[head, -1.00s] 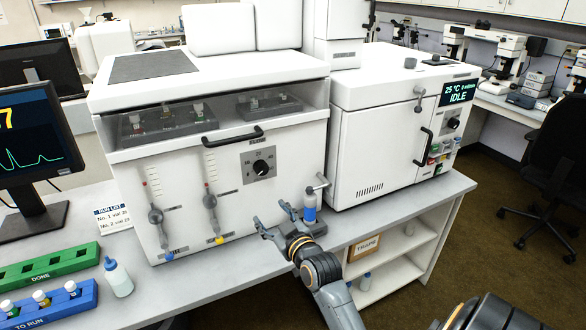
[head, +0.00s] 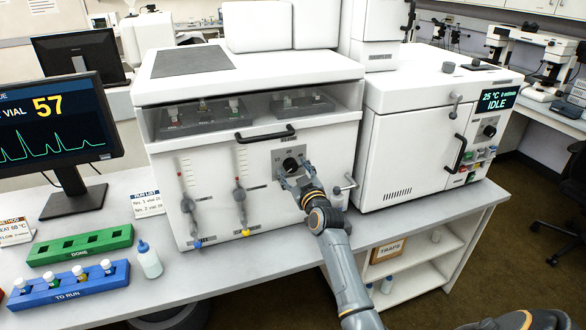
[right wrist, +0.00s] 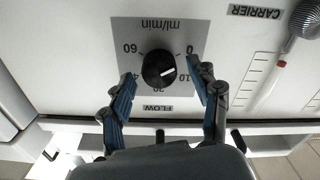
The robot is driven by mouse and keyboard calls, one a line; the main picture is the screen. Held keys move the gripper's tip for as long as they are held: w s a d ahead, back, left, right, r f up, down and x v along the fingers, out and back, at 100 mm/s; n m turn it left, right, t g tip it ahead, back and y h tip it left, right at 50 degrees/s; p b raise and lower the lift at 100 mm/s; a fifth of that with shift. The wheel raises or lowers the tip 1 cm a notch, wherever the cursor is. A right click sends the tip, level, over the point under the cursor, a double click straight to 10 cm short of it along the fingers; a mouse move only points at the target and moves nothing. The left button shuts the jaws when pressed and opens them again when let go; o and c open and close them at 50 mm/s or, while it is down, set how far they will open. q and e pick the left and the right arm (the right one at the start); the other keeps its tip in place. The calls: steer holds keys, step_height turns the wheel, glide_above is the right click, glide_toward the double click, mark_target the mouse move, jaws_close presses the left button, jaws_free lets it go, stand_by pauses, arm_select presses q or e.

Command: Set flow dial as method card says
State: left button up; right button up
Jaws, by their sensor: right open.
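The flow dial (head: 290,164) is a black knob on a grey plate on the front of the white cabinet. It also shows in the right wrist view (right wrist: 158,69), upside down, with "FLOW", "ml/min" and numbers around it. Its white mark points right in that view, between 0 and 10. My right gripper (head: 291,181) is open just in front of the dial. In the right wrist view its fingers (right wrist: 160,72) are on either side of the knob, with no clear contact. The method card (head: 14,232) is cut by the left edge, and its flow value is unreadable. My left gripper is out of view.
Two flow tubes (head: 240,190) stand left of the dial, and a door handle (head: 265,134) is above it. The run list card (head: 147,203), blue rack (head: 70,288), green rack (head: 82,245) and bottle (head: 149,260) are left.

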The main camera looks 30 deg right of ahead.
steer(key=shift+w+d, duration=0.1)
steer(key=shift+w, duration=0.25)
steer(key=shift+c, duration=0.3)
steer(key=c, duration=1.1)
